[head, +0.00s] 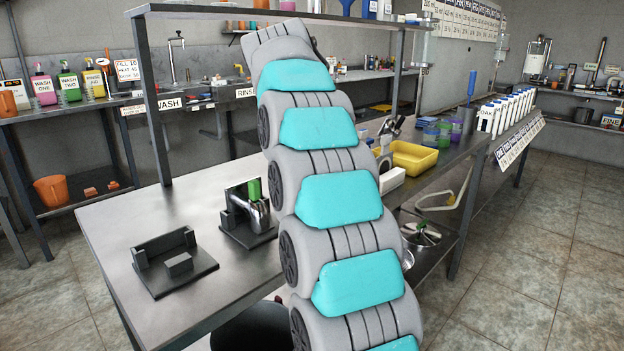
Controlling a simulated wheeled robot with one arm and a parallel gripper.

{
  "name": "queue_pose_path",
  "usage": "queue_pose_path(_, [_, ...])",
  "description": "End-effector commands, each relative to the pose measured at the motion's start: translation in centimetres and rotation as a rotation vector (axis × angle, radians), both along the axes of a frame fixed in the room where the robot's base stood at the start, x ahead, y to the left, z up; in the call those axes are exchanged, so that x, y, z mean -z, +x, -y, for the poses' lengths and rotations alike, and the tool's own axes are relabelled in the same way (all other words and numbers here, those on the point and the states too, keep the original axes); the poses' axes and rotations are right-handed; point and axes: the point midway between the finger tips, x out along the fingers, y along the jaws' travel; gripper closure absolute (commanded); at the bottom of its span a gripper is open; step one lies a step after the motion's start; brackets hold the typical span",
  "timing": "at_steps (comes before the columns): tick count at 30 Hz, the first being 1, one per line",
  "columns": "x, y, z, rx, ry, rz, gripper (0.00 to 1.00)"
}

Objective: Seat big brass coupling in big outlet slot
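I cannot make out a brass coupling in the head view. A dark fixture (175,264) with a low back wall and a small block stands on the near metal bench, left of my arm. A second dark fixture (246,233) is close to my arm and holds a shiny curved metal part (254,212) with a green piece on top. I cannot tell which of these has the big outlet slot. My arm rises through the middle and hides part of the bench. My gripper is not visible.
The metal bench (110,232) is bare around the fixtures. A shelf post (152,110) stands at its back. A yellow tub (413,158) and several white bottles (503,112) are farther right. A dark bin (250,328) is below the front edge. Tiled floor is free at right.

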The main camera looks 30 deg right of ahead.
Motion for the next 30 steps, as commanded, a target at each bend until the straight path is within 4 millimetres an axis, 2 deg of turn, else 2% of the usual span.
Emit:
queue_pose_path(2, [-0.01,0.00,0.00,0.000,0.000,0.000,0.25])
queue_pose_path(22, [-0.04,0.00,-0.02,0.000,-0.001,0.001,1.00])
queue_pose_path(30, [-0.08,-0.02,-0.03,0.000,-0.001,0.001,1.00])
